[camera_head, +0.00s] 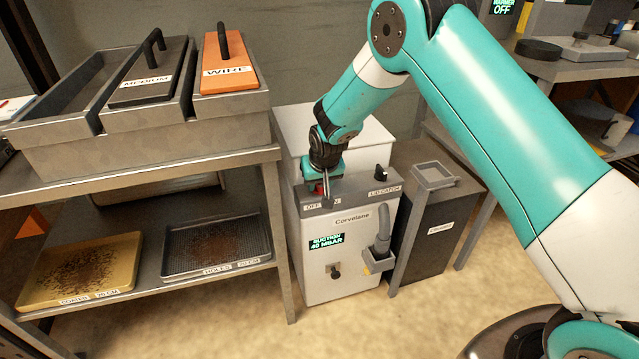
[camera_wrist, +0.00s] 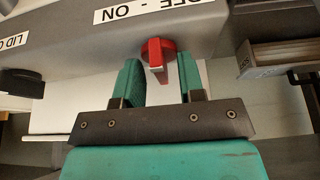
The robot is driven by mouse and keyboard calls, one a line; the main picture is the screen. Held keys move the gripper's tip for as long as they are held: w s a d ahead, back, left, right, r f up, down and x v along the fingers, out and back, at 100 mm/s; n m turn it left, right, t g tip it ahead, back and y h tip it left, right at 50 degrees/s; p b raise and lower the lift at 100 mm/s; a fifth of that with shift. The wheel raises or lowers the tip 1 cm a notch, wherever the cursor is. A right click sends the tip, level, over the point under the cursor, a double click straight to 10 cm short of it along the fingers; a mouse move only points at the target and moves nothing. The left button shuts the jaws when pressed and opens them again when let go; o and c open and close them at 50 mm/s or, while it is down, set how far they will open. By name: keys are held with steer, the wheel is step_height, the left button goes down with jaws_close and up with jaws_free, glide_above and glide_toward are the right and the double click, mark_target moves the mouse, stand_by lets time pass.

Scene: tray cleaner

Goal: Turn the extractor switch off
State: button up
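A black lid catch knob (camera_head: 381,173) stands to the right on the same panel. A hose nozzle (camera_head: 382,235) hangs in a holder at the extractor's front. A metal rack with trays (camera_head: 215,245) is close on the left; a dark bin (camera_head: 435,240) is on the right.

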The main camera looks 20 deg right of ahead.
steer(key=shift+f, duration=0.1)
jaws_close()
steer(key=shift+n, duration=0.4)
steer(key=n+y+p, duration=0.1)
steer(key=n+p, duration=0.1)
steer(key=n, duration=0.1)
steer(key=shift+d+n+y, duration=0.15)
steer(key=shift+n+y, duration=0.25)
steer(key=n+y, duration=0.1)
steer(key=n, duration=0.2)
steer(key=n+g, duration=0.1)
steer(key=n, duration=0.1)
steer(key=shift+w+n+g+y+p, duration=0.15)
steer(key=shift+n+g+y+p, duration=0.15)
steer(key=shift+n+y, duration=0.1)
steer(key=shift+d, duration=0.1)
